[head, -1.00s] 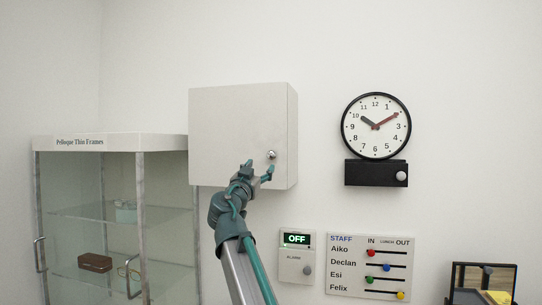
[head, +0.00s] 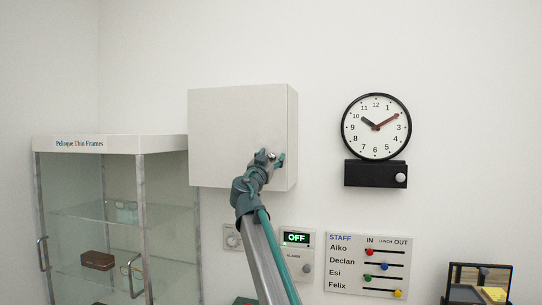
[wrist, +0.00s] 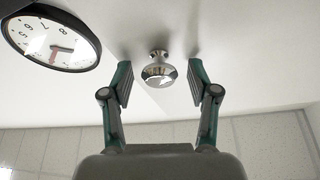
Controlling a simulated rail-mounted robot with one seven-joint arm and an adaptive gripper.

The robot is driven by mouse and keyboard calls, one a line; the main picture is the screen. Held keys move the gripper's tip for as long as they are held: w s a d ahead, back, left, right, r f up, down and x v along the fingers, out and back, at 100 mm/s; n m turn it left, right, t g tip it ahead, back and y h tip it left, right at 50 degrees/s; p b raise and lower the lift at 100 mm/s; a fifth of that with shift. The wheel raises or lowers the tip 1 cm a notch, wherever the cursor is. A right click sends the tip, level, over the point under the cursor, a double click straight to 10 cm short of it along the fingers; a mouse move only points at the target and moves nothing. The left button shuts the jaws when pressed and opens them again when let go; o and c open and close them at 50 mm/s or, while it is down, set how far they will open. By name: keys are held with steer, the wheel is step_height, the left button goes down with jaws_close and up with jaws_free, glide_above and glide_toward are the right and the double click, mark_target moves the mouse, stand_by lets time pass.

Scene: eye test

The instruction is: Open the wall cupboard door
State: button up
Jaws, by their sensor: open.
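The white wall cupboard (head: 225,125) hangs on the wall in the middle of the head view, and its door is shut. Its round metal knob (wrist: 159,70) shows in the wrist view between my two open fingers, with gaps on both sides. In the head view the knob (head: 272,156) is partly covered by my gripper (head: 271,159), which is at the door's lower right. My gripper also shows in the wrist view (wrist: 160,85), open and empty. The knob stands at the level of the fingertips or slightly beyond.
A glass display cabinet (head: 110,142) with cases stands to the left. A wall clock (head: 376,126) hangs to the right above a black box (head: 376,174). The wall left of the cupboard is bare.

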steer(key=shift+c, duration=0.2)
jaws_close()
steer(key=shift+s+a+f+b, duration=0.1)
steer(key=shift+s+b, duration=0.05)
steer(key=shift+b, duration=0.15)
